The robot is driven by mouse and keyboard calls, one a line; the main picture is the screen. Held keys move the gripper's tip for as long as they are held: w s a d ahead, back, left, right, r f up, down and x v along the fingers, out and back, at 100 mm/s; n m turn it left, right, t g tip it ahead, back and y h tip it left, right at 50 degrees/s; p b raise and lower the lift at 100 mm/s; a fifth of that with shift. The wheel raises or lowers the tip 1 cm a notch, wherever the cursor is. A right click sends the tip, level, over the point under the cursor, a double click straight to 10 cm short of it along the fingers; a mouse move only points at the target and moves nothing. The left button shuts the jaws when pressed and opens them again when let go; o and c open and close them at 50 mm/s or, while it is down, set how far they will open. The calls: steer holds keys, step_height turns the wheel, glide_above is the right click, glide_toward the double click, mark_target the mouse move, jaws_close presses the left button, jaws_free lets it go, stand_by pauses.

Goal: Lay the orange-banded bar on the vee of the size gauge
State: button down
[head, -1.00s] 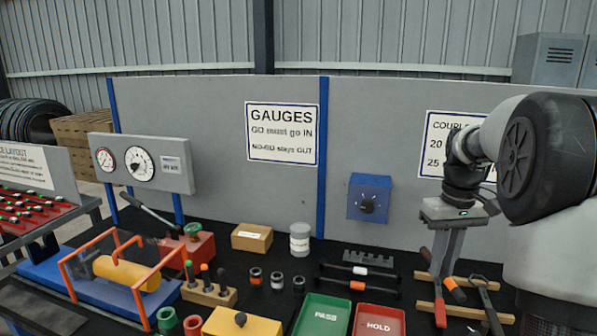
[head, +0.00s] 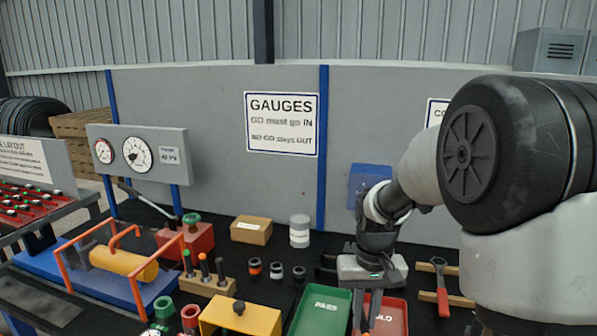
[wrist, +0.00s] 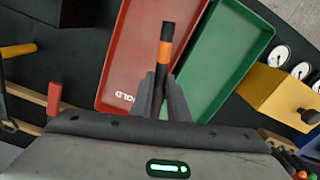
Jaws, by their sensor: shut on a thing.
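My gripper (wrist: 163,92) is shut on the orange-banded bar (wrist: 165,33), a dark bar with one orange band. In the wrist view the bar sticks out beyond the fingertips, above the red HOLD tray near its edge with the green PASS tray. In the head view my gripper (head: 364,318) hangs over the HOLD tray, and the bar cannot be made out clearly. I cannot identify the size gauge or its vee for sure. A notched grey block behind the trays, seen earlier, is now hidden by my arm.
The HOLD tray (wrist: 113,80) and PASS tray (wrist: 236,50) look empty. A yellow block (head: 240,318) with a black knob stands left of them; several white dials (wrist: 281,56) lie by it. A red-handled tool (head: 441,290) lies right. Small banded cylinders (head: 276,270) stand behind.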

mark_target(367, 326)
steer(key=r+p, duration=0.1)
steer(key=p, duration=0.2)
steer(key=s+r+p, duration=0.1)
steer(key=r+p, duration=0.1)
steer(key=p, duration=0.1)
steer(key=shift+r, duration=0.25)
steer(key=p, duration=0.3)
steer(key=shift+s+r, duration=0.25)
steer(key=shift+r, duration=0.05)
steer(key=shift+s+p, duration=0.15)
steer(key=shift+p, duration=0.2)
steer(key=shift+f, duration=0.1)
steer(key=shift+w+d, duration=0.2)
steer(key=w+d+n+b, duration=0.1)
steer(key=w+d+b, duration=0.25)
steer(key=d, duration=0.45)
steer(key=w+d+b, duration=0.2)
steer(key=w+d, duration=0.3)
steer(key=d, duration=0.3)
steer(key=f, duration=0.2)
steer(key=d+f, duration=0.1)
steer(key=f, duration=0.3)
steer(key=shift+w+d+f, duration=0.15)
steer(key=shift+d+f, duration=0.1)
steer(key=shift+f, duration=2.05)
